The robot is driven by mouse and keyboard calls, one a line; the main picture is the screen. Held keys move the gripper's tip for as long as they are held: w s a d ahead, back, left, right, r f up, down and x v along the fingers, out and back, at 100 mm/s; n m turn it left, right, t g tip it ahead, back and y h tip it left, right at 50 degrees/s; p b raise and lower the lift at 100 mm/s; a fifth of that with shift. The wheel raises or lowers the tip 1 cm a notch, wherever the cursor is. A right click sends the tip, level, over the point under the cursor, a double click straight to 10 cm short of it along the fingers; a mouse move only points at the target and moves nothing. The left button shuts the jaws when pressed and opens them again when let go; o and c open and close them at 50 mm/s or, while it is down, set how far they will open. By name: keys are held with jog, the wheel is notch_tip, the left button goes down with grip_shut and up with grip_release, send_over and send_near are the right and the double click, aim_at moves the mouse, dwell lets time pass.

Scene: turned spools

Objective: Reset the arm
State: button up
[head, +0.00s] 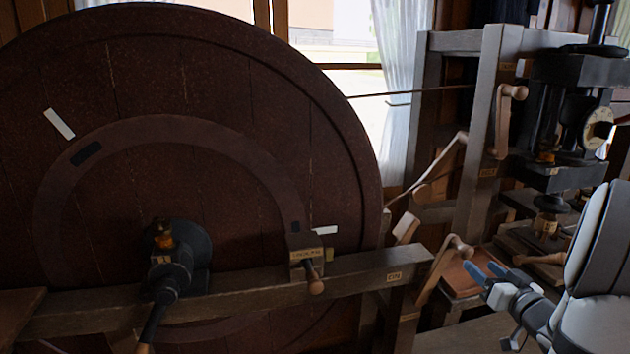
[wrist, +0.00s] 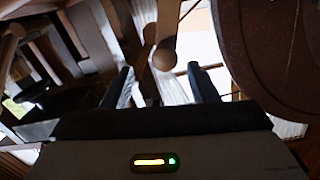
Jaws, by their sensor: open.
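My gripper (head: 485,272) is at the lower right of the head view, with its two blue fingertips apart and nothing between them. A wooden crank handle with a round knob (head: 461,246) stands just above and left of the fingertips in the head view. In the wrist view my gripper (wrist: 162,86) shows two dark blue fingers spread apart. A round wooden knob (wrist: 164,58) shows beyond the gap between them; I cannot tell how far away it is.
A large dark wooden wheel (head: 240,110) fills the left. A wooden rail (head: 350,275) crosses in front of it, with a lock-pin block (head: 303,262). A dark metal machine (head: 575,105) stands at the upper right. A small reddish tray (head: 462,280) lies behind the fingertips.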

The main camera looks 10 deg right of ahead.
jog(key=w+a+r+g+h, duration=0.1)
jog(key=w+a+g+h, duration=0.1)
jog(key=a+g+h, duration=0.15)
jog(key=s+a+f+g+y, duration=0.1)
jog(key=s+a+g, duration=0.4)
jog(key=s+a, duration=0.6)
jog(key=s+a+f+n+g+y, duration=0.1)
jog(key=s+a+f+g, duration=0.1)
jog(key=s+a+g, duration=0.4)
jog(key=s+a, duration=0.4)
jog(key=a, duration=0.3)
jog(key=shift+s+a+f, duration=0.25)
jog(key=shift+s+a, duration=0.1)
